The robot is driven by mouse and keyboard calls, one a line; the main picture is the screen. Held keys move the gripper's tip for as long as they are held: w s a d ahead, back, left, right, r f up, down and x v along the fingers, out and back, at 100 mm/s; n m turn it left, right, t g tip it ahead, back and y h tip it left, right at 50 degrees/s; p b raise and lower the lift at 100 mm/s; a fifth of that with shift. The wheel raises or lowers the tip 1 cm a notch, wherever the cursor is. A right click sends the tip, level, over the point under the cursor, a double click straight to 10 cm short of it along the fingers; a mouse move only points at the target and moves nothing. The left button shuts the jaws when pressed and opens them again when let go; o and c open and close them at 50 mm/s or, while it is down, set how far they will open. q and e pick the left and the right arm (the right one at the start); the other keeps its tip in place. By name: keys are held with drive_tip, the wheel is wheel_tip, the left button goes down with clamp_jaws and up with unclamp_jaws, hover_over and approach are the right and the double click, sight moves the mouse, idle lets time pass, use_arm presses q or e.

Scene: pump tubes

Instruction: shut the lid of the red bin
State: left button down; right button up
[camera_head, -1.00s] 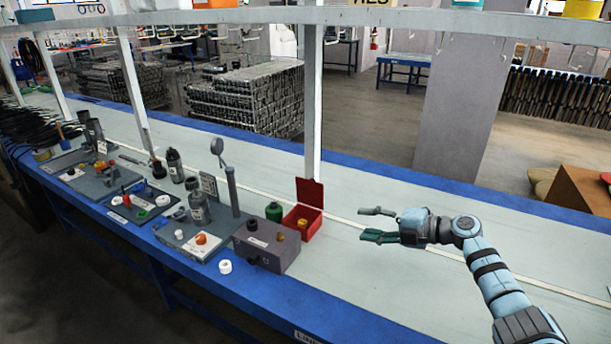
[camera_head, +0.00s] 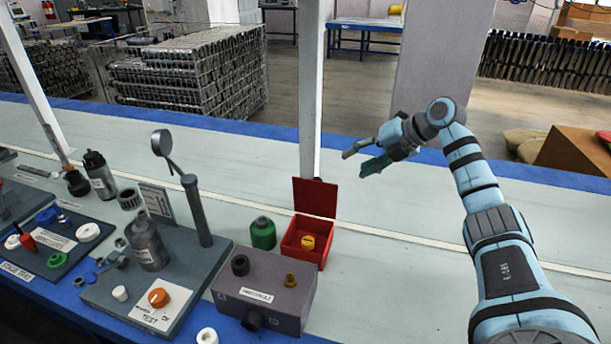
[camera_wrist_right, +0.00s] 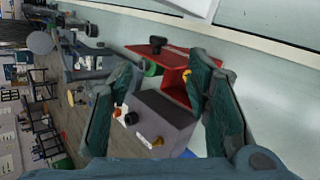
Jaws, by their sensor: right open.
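The red bin (camera_head: 291,240) stands open on the bench with a yellow part (camera_head: 308,243) inside. Its red lid (camera_head: 315,197) stands upright at the bin's back edge. My right gripper (camera_head: 357,162) is open and empty, above and to the right of the lid, apart from it in the head view. In the right wrist view, the lid (camera_wrist_right: 145,49) and the bin (camera_wrist_right: 176,78) appear between and beyond the spread fingers (camera_wrist_right: 162,66). A finger partly hides the bin there. My left gripper is not in view.
A green bottle (camera_head: 263,234) stands just left of the bin. A grey box (camera_head: 262,290) with knobs is in front. A grey post (camera_head: 311,90) rises behind the lid. The bench (camera_head: 400,280) right of the bin is clear.

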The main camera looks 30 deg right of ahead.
sight(321, 179)
drive_tip(key=b+x, duration=0.3)
drive_tip(key=x, duration=0.9)
drive_tip(key=shift+w+a+f, duration=0.15)
drive_tip(key=shift+a+f, duration=0.15)
drive_tip(key=shift+w+a+f, duration=0.15)
drive_tip(key=shift+w+f, duration=0.05)
drive_tip(key=shift+w, duration=0.05)
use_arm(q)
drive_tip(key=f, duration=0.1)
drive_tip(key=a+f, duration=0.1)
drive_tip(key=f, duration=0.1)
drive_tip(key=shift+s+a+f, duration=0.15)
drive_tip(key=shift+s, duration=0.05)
use_arm(e)
drive_tip(key=shift+c, duration=0.7)
clamp_jaws()
